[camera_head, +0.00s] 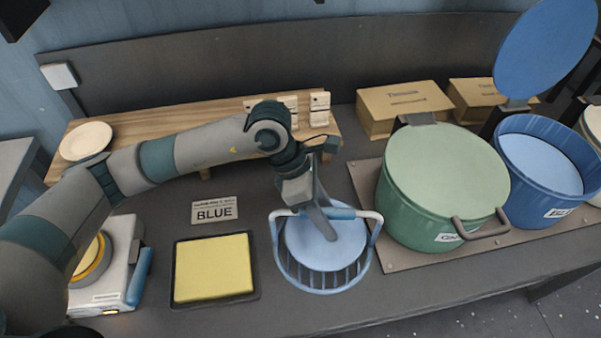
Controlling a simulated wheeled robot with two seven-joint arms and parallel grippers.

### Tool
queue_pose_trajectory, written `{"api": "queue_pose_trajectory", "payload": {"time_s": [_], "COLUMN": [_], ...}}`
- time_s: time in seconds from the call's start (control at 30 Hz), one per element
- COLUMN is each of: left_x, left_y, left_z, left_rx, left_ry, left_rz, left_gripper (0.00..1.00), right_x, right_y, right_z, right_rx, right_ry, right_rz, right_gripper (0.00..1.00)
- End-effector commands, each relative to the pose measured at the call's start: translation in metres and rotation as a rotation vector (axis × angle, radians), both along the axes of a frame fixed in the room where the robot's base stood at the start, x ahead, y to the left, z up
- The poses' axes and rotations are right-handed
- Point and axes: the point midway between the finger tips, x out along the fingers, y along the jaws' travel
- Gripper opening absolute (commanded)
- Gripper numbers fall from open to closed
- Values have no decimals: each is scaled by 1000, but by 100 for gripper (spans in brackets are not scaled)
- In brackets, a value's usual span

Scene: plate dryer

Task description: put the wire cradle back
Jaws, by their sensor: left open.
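The wire cradle (289,271) is a round pale-blue basket with upright bars and an arched handle with a blue grip. It stands upright on the counter, left of the green drum, and a pale blue disc (312,252) shows inside it. My left gripper (325,222) is open and points down at the cradle's handle, with its fingers close to the grip. I cannot tell whether they touch it. The blue drum (549,193) at right has its blue lid (545,45) raised and a pale blue inside. My right gripper is not in view.
The green drum (412,222) is closed, with a front handle. A yellow pad (213,268) and a card reading BLUE (214,211) lie left of the cradle. A white device (112,275) stands farther left. A wooden shelf (150,120) and cardboard boxes (402,104) are behind.

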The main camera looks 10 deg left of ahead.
Motion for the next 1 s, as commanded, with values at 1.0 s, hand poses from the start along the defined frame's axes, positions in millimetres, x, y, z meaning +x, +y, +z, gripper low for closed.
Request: {"api": "queue_pose_trajectory", "payload": {"time_s": [1.0], "left_x": [19], "left_y": [67], "left_z": [131], "left_rx": [1], "left_ry": [0], "left_rz": [0], "left_gripper": [41], "right_x": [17], "right_y": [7], "right_z": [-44], "right_rx": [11], "right_ry": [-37], "right_rz": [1], "right_gripper": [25]}}
